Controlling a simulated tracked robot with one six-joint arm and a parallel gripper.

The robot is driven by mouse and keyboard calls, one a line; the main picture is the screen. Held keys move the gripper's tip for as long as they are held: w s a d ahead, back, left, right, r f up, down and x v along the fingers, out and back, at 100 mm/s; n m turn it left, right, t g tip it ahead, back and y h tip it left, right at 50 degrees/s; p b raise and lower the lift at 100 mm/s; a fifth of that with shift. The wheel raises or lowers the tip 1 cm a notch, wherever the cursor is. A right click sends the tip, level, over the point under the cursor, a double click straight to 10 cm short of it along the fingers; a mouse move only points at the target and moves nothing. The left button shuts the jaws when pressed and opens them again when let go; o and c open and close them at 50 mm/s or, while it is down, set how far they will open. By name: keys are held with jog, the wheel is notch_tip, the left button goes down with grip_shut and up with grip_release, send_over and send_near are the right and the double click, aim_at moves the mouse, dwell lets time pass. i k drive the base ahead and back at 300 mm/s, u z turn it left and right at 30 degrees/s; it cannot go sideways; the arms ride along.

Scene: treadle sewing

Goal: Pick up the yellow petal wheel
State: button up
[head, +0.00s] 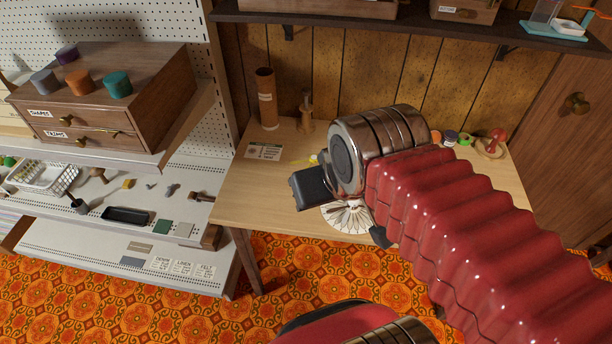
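A small yellow piece (314,158) shows on the wooden table beside the left edge of my wrist. It may be part of the yellow petal wheel, but my wrist hides too much to tell. My gripper (380,237) is over the table's front part, mostly hidden behind my own wrist and red sleeve. A white pleated round thing (347,216) shows just under the wrist, partly covered.
On the table (255,200) stand a brown cylinder (266,98) and a wooden spindle (306,112) at the back. A printed card (264,151) lies at left. Small spools and a red-knobbed piece (495,138) are at right. A shelf unit (95,215) adjoins at left.

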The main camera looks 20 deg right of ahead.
aim_at(312, 159)
jog(key=u, duration=0.3)
jog(key=k, duration=0.75)
jog(key=u, duration=0.5)
jog(key=i, duration=1.45)
jog(key=z, duration=0.4)
